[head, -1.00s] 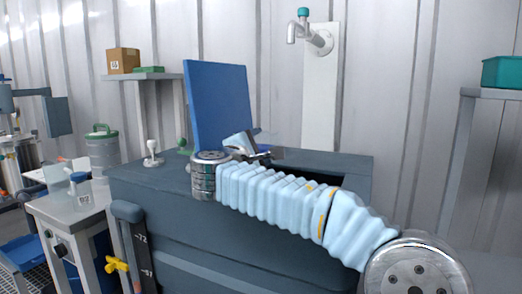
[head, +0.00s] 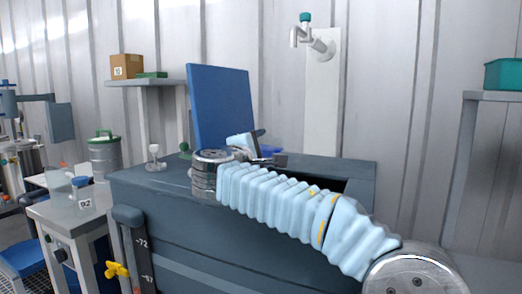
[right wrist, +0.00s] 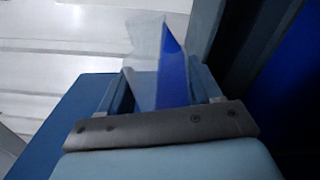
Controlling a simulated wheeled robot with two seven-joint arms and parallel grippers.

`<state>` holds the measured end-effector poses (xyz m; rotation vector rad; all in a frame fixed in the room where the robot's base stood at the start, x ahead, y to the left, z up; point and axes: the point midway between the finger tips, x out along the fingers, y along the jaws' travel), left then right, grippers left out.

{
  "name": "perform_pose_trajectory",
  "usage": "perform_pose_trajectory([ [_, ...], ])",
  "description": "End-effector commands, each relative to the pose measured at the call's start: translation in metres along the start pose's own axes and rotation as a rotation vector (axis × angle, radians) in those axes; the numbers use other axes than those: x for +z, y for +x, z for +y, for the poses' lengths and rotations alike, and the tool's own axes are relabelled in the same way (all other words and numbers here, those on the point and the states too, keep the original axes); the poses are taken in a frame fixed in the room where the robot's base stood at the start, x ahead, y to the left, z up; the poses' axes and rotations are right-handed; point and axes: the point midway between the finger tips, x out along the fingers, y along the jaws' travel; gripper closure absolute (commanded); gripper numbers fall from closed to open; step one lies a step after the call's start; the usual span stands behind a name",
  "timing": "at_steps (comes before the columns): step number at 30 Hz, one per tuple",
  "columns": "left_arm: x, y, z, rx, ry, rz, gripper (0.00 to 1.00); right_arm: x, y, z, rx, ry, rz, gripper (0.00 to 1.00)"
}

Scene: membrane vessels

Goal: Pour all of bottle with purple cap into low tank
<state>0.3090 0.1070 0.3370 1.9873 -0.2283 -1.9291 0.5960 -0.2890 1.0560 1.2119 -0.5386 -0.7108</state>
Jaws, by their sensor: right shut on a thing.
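The tank (head: 345,220) is a dark blue-grey box with a dark opening in its top and a raised blue lid (head: 219,105) behind. My right arm reaches across its front, and my right gripper (head: 272,157) is over the top near the opening. In the right wrist view, its fingers (right wrist: 163,88) are shut on a translucent bottle (right wrist: 145,65) with a blue area showing in or through it. The bottle's cap, mouth and tilt are not clear, and the wrist mostly hides it in the head view. My left gripper is not in view.
A bottle with a blue cap and a 92 label (head: 85,203) stands on a side table (head: 60,213) at left. A lidded canister (head: 104,157) is behind it. A wall tap (head: 318,45) is above the tank. A teal bin (head: 503,74) sits on the right shelf.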

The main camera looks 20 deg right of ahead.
Motion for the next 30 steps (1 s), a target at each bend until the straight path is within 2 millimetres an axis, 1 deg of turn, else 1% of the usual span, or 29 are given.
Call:
perform_pose_trajectory([
  [8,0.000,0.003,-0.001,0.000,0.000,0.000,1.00,0.003,0.000,0.000,0.001,0.022,-0.001,0.72],
  [21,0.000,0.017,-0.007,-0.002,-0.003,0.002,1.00,0.021,0.000,0.004,0.002,0.159,0.000,0.72],
  [30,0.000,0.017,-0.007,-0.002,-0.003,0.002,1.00,0.023,0.000,0.005,0.001,0.175,0.000,0.72],
])
